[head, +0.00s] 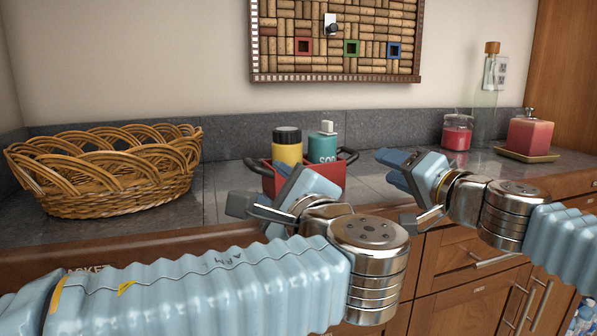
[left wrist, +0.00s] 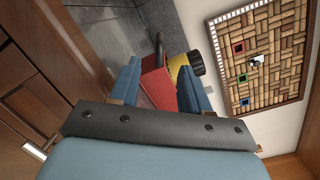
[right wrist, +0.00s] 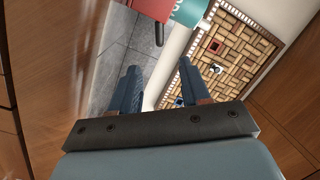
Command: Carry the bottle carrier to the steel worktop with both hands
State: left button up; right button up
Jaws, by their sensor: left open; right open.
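The bottle carrier (head: 330,172) is a red box with dark handles at both ends, standing on the dark stone counter. It holds a yellow bottle (head: 287,150) with a black cap and a teal bottle (head: 322,147) with a light top. My left gripper (head: 262,188) is open in front of the carrier and hides part of it; in the left wrist view the red carrier (left wrist: 155,86) shows beyond and between the fingers. My right gripper (head: 388,168) is open and empty, right of the carrier's right handle (right wrist: 159,34). I see no steel worktop.
A wicker basket (head: 110,178) stands on the counter (head: 225,222) at left. A cork board (head: 345,62) hangs behind. Wooden cabinets (head: 455,262) are below.

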aim_at(358, 154)
jog(key=shift+w, duration=0.1)
pick_arm(q)
jog(key=x, duration=1.3)
jog(key=shift+w+a, duration=0.25)
jog(key=shift+w, duration=0.05)
pick_arm(e)
jog(key=x, duration=1.3)
jog(key=shift+w+a, duration=0.2)
jog(key=shift+w, duration=0.05)
pick_arm(q)
grip_shut()
pick_arm(e)
jog(key=shift+d, duration=0.1)
grip_shut()
